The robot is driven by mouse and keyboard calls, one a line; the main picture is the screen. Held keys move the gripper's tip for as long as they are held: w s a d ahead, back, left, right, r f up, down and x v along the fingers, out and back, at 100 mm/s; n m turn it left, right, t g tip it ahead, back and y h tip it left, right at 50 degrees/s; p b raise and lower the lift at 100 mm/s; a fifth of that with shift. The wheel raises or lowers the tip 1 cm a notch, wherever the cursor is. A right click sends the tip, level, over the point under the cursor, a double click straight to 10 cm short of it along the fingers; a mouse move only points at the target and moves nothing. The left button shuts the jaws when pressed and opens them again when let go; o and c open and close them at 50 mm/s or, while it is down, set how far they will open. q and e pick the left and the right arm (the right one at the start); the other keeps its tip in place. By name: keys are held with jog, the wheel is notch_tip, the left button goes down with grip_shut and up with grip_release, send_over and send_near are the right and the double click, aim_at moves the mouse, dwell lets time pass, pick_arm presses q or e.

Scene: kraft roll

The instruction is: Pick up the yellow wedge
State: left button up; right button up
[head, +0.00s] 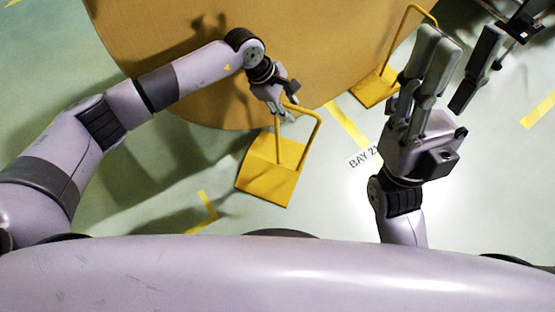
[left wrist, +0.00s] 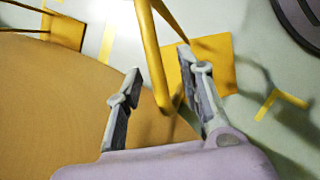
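A yellow wedge (head: 272,172) with an upright loop handle stands on the floor at the front edge of the brown roll. It also shows in the left wrist view (left wrist: 221,62). My left gripper (head: 290,103) is at the top of the wedge's handle. In the left wrist view its two fingers (left wrist: 160,92) are spread apart, with the handle's bar showing between them; I cannot tell whether they touch it. A second yellow wedge (head: 374,91) with a similar handle stands further right. My right gripper (head: 428,50) is raised in front of that side; its finger gap is unclear.
The large brown roll (head: 330,40) fills the upper middle, close to my left arm. Yellow floor markings and a "BAY" label (head: 361,158) lie on the pale floor. Dark equipment (head: 520,22) is at the top right. The floor between the front wedge and my right arm is clear.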

pick_arm(q)
jog(key=shift+c, duration=0.4)
grip_shut()
dwell(0.6)
jog(key=shift+w+r, duration=0.1)
jog(key=shift+r, duration=0.05)
